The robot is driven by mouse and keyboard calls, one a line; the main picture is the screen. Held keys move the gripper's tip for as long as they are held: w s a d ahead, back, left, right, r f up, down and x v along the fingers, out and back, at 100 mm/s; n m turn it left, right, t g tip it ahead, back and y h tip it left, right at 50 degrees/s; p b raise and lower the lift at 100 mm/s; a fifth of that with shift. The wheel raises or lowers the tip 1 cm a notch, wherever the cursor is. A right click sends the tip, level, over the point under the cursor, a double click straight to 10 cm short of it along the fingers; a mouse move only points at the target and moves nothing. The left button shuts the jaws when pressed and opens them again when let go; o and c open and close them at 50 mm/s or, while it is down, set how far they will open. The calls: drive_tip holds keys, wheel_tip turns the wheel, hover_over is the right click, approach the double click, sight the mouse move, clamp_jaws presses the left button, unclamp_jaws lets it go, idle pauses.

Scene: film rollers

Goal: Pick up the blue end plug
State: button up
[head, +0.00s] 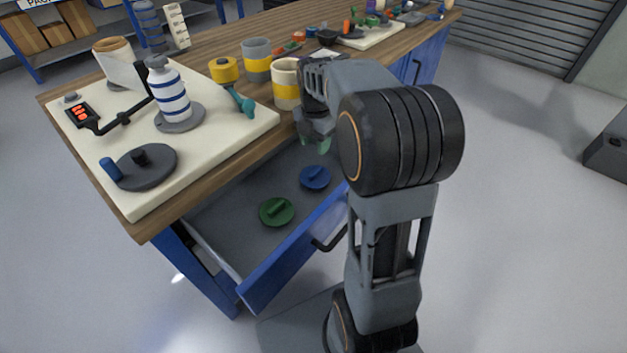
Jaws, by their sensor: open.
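The blue end plug (315,178) lies in the open drawer (235,222), toward its right end. It is a round disc with a raised grip bar on top. A green end plug (276,211) of the same shape lies to its left and nearer. My gripper (318,143) is above the drawer's back part, higher than the blue plug and apart from it. Its jaws are open and seem empty, though my arm partly hides them.
The wooden bench top (215,165) lies behind the drawer. A cream board (235,127) holds a striped roller (168,95) and a dark disc (146,167).

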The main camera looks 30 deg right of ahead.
sight(315, 170)
wheel_tip(315, 170, down, 11)
drive_tip(key=b, duration=0.4)
drive_tip(key=shift+r, duration=0.1)
drive_tip(key=shift+c, duration=0.3)
drive_tip(key=shift+r, duration=0.1)
clamp_jaws()
